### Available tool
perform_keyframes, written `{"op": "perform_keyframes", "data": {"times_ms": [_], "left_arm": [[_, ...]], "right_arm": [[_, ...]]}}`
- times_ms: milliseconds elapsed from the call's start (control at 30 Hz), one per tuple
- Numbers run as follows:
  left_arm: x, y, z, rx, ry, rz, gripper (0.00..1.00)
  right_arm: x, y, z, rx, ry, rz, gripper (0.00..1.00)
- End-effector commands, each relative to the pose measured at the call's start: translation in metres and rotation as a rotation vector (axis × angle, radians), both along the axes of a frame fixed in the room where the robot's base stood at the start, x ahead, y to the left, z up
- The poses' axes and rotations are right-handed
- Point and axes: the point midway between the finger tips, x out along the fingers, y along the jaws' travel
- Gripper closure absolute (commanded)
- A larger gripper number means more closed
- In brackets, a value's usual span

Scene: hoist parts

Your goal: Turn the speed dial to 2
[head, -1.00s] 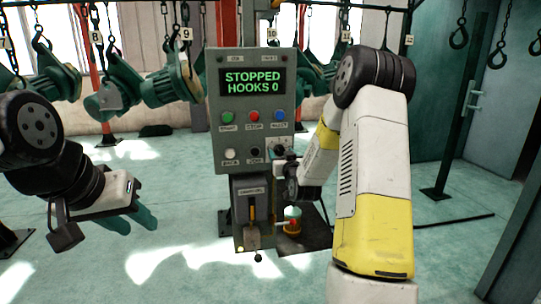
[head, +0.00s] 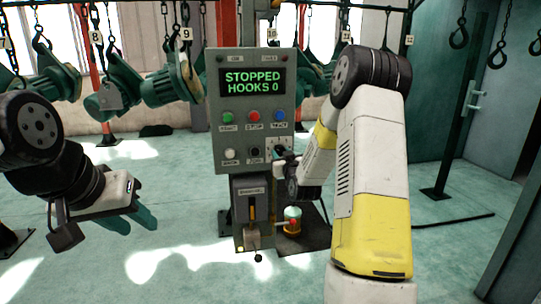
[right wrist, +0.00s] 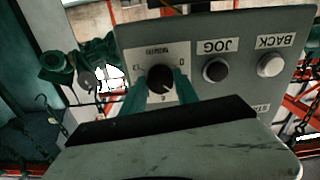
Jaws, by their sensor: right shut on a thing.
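The speed dial (right wrist: 160,78) is a round black knob on a white plate at the lower right corner of the grey control panel. In the right wrist view it appears upside down, with a light pointer mark toward the lower edge; I cannot surely read which number it marks. My right gripper (right wrist: 166,84) has its two teal fingers on either side of the knob, shut on it. In the head view my right arm partly hides the dial plate (head: 279,146). My left gripper (head: 134,220) is open and empty at the left, away from the panel.
The panel (head: 252,110) has a screen (head: 252,82) reading STOPPED, HOOKS 0. The JOG button (right wrist: 215,69) and BACK button (right wrist: 270,65) sit beside the dial. A lever box (head: 252,205) stands below. Green hoist parts (head: 165,87) hang behind at left.

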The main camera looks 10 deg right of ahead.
Motion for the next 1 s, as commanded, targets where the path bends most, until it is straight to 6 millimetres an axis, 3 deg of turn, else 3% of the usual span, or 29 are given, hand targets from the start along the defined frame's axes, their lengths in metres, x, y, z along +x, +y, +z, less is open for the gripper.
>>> {"op": "perform_keyframes", "data": {"times_ms": [600, 1000], "left_arm": [[0.0, 0.0, 0.0, 0.0, 0.0, 0.0, 0.64], [0.0, 0.0, 0.0, 0.0, 0.0, 0.0, 0.64]], "right_arm": [[-0.0002, -0.0001, -0.0002, -0.456, 0.001, 0.002, 1.0], [-0.0004, -0.0011, -0.0003, -0.587, 0.001, 0.001, 1.0]]}}
